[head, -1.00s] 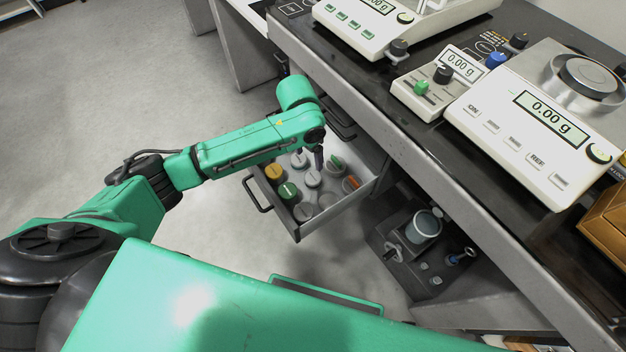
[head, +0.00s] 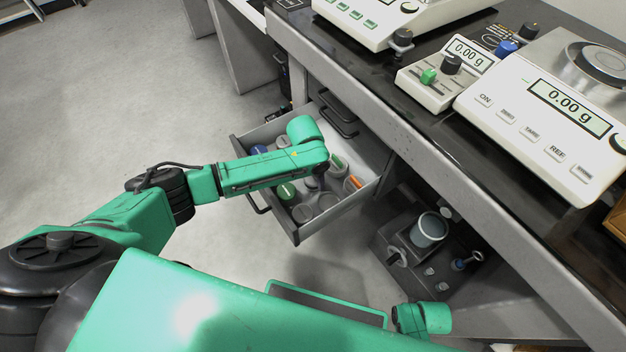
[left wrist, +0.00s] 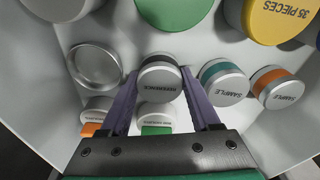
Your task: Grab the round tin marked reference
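The reference tin (left wrist: 160,82) is a round silver tin with a dark band, marked REFERENCE, standing in the open drawer (head: 300,232). In the left wrist view my left gripper (left wrist: 158,74) has its two purple fingers on either side of this tin. The fingers look apart and straddle it; whether they touch its sides I cannot tell. In the head view my left wrist covers the gripper and most of the tin. My right gripper is not in view; only a green link of that arm shows at the bottom.
A teal-banded sample tin (left wrist: 224,84) and an orange-banded sample tin (left wrist: 276,88) stand close on the right. An empty silver dish (left wrist: 95,66) is on the left. A green tin (left wrist: 172,12) and a yellow tin (left wrist: 275,22) stand beyond. The black bench (head: 400,120) overhangs the drawer.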

